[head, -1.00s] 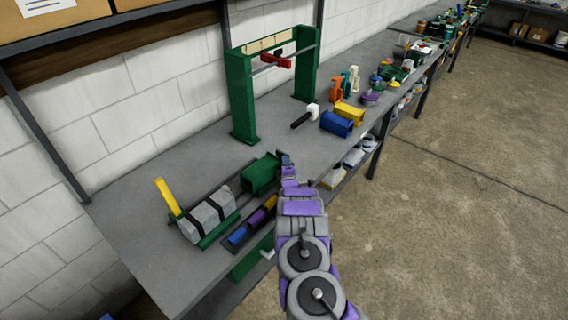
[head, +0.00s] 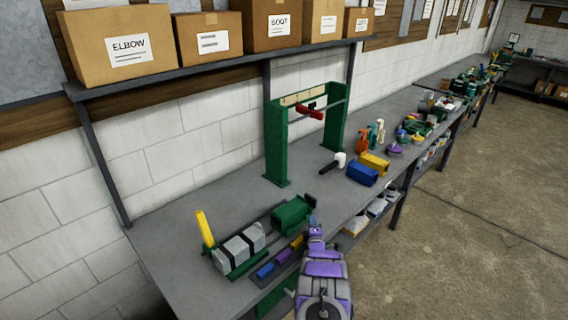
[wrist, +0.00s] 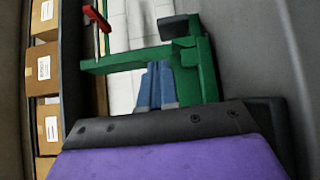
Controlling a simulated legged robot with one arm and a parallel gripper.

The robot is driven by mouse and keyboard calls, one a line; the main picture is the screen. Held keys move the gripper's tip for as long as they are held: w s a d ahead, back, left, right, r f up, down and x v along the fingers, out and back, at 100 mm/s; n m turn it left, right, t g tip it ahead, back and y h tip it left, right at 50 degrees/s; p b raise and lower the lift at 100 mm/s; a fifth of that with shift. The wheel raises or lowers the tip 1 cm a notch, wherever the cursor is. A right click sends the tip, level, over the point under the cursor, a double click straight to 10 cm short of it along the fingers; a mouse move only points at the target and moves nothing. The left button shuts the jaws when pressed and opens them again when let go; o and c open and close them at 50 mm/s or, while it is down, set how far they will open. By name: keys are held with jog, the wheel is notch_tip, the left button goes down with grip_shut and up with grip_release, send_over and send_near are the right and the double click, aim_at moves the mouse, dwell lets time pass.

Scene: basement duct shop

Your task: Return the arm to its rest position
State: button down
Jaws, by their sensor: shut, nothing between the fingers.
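My gripper (head: 312,220) is at the end of my purple and grey arm, by the bench's front edge. It shows in front of the right end of a green block (head: 291,213); I cannot tell its height above the bench. In the wrist view, its blue fingers (wrist: 156,84) are together with nothing between them. A green upright frame (head: 277,150) with a red clamp (head: 310,112) stands farther back on the bench; the frame also shows in the wrist view (wrist: 205,70).
The grey bench (head: 190,215) runs along a block wall. A grey strapped piece (head: 240,246), a blue block (head: 362,173) and a yellow block (head: 374,162) lie on it. Cardboard boxes (head: 205,40) stand on a shelf above. Open floor (head: 470,240) lies to the right.

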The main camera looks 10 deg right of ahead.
jog(key=shift+w+d+r+m, duration=0.1)
jog(key=shift+w+d+m, duration=0.3)
jog(key=shift+d, duration=0.1)
jog(key=s+a+r+m+g+y+b, duration=0.35)
jog(key=a+r+m+g, duration=0.2)
jog(key=a+r, duration=0.5)
jog(key=s+a+r+m+g+b, duration=0.1)
jog(key=s+a+r+g, duration=0.25)
jog(key=s, duration=0.55)
jog(key=s+a+r+m+g+b, duration=0.15)
jog(key=s+r, duration=0.25)
jog(key=s, duration=0.4)
jog(key=s+d+r+m+g+b, duration=0.1)
jog(key=s+d+r+m+g, duration=0.1)
jog(key=s, duration=2.1)
jog(key=s+d+r+m+g+b, duration=0.2)
jog(key=s+m+g, duration=0.3)
jog(key=s, duration=1.8)
jog(key=shift+d+m+g+h, duration=0.3)
jog(key=shift+d+g+h, duration=0.05)
jog(key=shift+g, duration=0.7)
jog(key=shift+a, duration=0.1)
